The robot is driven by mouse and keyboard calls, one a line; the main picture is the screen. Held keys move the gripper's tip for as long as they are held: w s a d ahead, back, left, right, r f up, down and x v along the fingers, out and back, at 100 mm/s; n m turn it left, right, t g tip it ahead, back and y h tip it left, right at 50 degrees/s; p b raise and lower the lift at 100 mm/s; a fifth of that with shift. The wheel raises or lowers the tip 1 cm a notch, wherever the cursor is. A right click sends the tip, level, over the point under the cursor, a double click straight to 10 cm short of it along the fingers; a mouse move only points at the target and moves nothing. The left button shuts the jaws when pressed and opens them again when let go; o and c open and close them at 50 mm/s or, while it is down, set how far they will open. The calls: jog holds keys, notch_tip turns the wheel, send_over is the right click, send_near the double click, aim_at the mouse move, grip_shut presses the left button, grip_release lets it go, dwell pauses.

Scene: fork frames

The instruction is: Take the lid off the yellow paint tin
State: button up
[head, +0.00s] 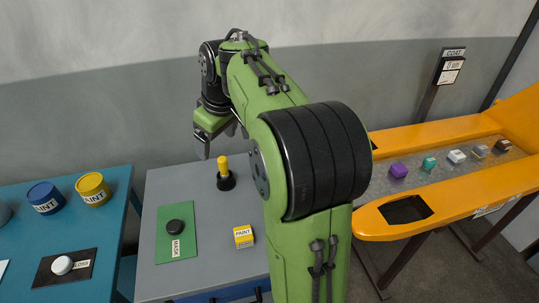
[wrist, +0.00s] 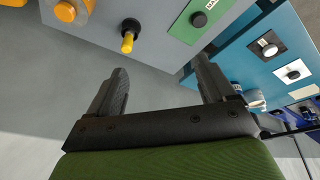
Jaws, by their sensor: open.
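The yellow paint tin (head: 93,190) stands upright on the teal table at the left, beside a blue paint tin (head: 46,198). Its top looks yellow; I cannot tell the lid from the body at this size. I cannot make out the yellow tin in the wrist view. My gripper (head: 221,136) is raised above the back of the grey table, to the right of the tin and well apart from it. In the wrist view my gripper (wrist: 164,85) has its fingers wide apart with nothing between them.
On the grey table (head: 205,270) are a yellow-handled black tool (head: 224,173), a green mat (head: 164,246) with a black knob and a small yellow box (head: 243,236). A white knob on a black mat (head: 45,271) lies before the tins. An orange conveyor (head: 440,133) stands right.

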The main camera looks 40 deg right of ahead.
jog(key=w+d+f+p, duration=0.1)
jog(key=w+d, duration=0.1)
jog(key=d, duration=0.4)
jog(key=w+d+f, duration=0.2)
jog(key=d, duration=0.3)
jog(key=s+d+f+p, duration=0.1)
jog(key=d+f, duration=0.2)
jog(key=d, duration=0.3)
jog(key=s+d+f+y, duration=0.1)
jog(key=d+f, duration=0.1)
jog(key=d, duration=0.3)
jog(key=s+d+f+p, duration=0.1)
jog(key=d+f, duration=0.2)
jog(key=d, duration=0.3)
jog(key=shift+n+t, duration=0.3)
jog(key=b+x, duration=0.2)
jog(key=x, duration=0.7)
jog(key=shift+f, duration=0.4)
jog(key=x, duration=0.6)
jog(key=shift+w+b, duration=0.2)
jog(key=shift+b, duration=0.15)
jog(key=shift+s, duration=0.1)
jog(key=shift+c, duration=0.3)
